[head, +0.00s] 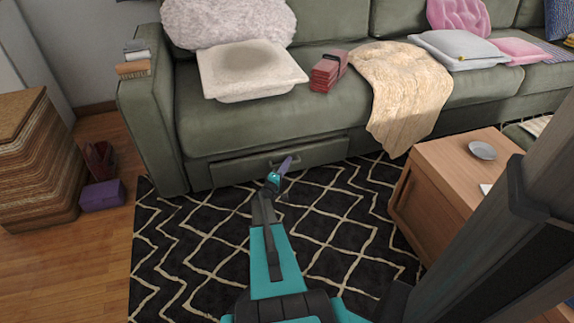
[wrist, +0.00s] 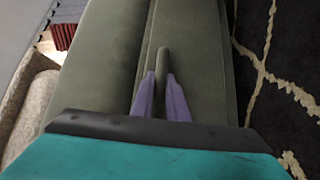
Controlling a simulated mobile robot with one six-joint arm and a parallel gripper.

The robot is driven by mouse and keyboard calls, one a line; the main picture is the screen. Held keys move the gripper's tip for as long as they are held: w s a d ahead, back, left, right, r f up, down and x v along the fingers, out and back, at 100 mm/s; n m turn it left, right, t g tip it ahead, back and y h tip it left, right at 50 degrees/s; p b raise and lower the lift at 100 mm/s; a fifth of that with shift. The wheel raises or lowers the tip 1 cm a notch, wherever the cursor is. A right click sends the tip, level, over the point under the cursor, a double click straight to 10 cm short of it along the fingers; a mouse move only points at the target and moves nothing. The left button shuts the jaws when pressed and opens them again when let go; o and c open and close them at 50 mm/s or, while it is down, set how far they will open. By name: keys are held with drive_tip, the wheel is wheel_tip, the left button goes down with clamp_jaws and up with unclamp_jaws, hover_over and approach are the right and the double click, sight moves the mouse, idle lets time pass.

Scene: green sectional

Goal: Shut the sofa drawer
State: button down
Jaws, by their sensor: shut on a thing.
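The sofa drawer (head: 322,153) is a low green panel in the base of the green sofa (head: 245,125), close above the rug. In the head view its front looks nearly flush with the base; I cannot tell how far it stands out, if at all. My gripper (head: 286,164) is at the drawer's front with its purple fingers at the handle. In the wrist view my gripper (wrist: 161,85) is shut on the drawer handle (wrist: 162,58), a short green bar. The drawer front (wrist: 195,60) fills the middle there. The drawer's inside is not visible.
A wooden cabinet (head: 425,185) stands right of my arm, with a small grey dish (head: 482,150) on top. A beige blanket (head: 408,85) hangs over the seat edge. A purple box (head: 101,195) lies left of the patterned rug (head: 215,245). The rug before the drawer is clear.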

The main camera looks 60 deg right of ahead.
sight(284, 159)
drive_tip(key=shift+w+d+p, duration=0.9)
drive_tip(key=shift+w+d, duration=0.5)
drive_tip(key=c, duration=2)
unclamp_jaws()
drive_tip(key=shift+w, duration=0.1)
drive_tip(key=a+f+p, duration=0.1)
drive_tip(key=a+p, duration=0.2)
drive_tip(key=a, duration=1.1)
drive_tip(key=shift+s+f, duration=0.2)
drive_tip(key=shift+f, duration=0.2)
